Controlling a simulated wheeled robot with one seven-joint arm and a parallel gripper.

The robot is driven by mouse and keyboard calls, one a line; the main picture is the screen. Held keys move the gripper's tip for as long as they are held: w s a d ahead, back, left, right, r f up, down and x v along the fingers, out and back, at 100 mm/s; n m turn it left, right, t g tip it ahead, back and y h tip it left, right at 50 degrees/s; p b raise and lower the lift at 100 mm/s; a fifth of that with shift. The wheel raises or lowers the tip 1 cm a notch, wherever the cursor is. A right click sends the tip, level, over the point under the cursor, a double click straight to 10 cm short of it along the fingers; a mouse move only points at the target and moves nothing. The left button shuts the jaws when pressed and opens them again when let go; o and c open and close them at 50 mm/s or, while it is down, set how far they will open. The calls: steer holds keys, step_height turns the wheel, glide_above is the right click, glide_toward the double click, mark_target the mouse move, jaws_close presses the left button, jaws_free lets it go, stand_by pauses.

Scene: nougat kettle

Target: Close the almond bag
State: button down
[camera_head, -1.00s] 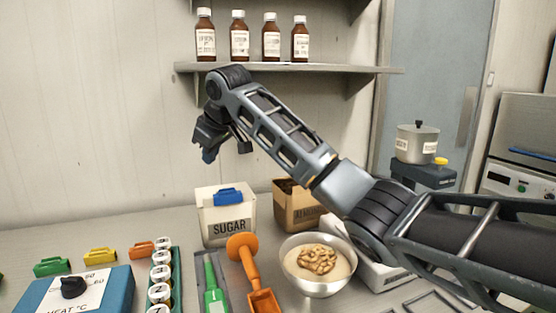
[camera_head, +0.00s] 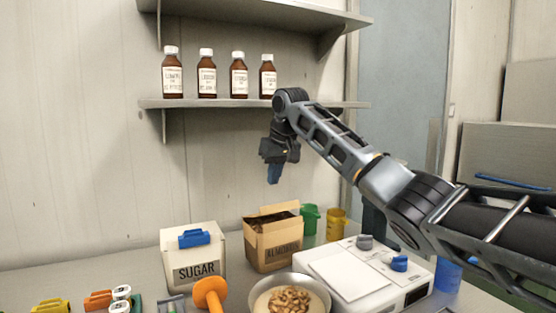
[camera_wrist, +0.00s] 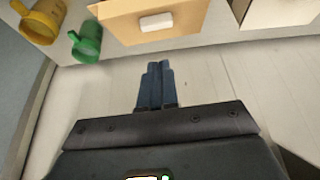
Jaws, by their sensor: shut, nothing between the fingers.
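The almond bag (camera_head: 274,250) is a brown box-like bag labelled ALMONDS, standing upright on the counter right of the sugar bag. Its top is open, with the flap standing up and dark contents showing. In the wrist view the almond bag (camera_wrist: 128,22) is at the top, with a small white piece on its side. My gripper (camera_head: 274,175) hangs above the almond bag, apart from it, with its blue fingers pointing down. In the wrist view my gripper (camera_wrist: 155,72) has its blue fingers together with nothing between them.
The sugar bag (camera_head: 195,262) with a blue clip stands left. A green mug (camera_head: 310,220) and yellow mug (camera_head: 337,225) stand behind right. A white scale (camera_head: 350,275) and bowl of nuts (camera_head: 290,297) are in front. A shelf (camera_head: 230,103) with brown bottles is above. Yellow (camera_head: 50,306) and orange clips (camera_head: 98,300) lie left.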

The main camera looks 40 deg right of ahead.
mark_target(271, 208)
step_height(271, 208, down, 4)
steer(key=shift+s+r, duration=0.1)
steer(key=shift+s, duration=0.05)
steer(key=shift+s+a+f, duration=0.15)
steer(key=shift+s+f, duration=0.05)
steer(key=shift+f, duration=0.55)
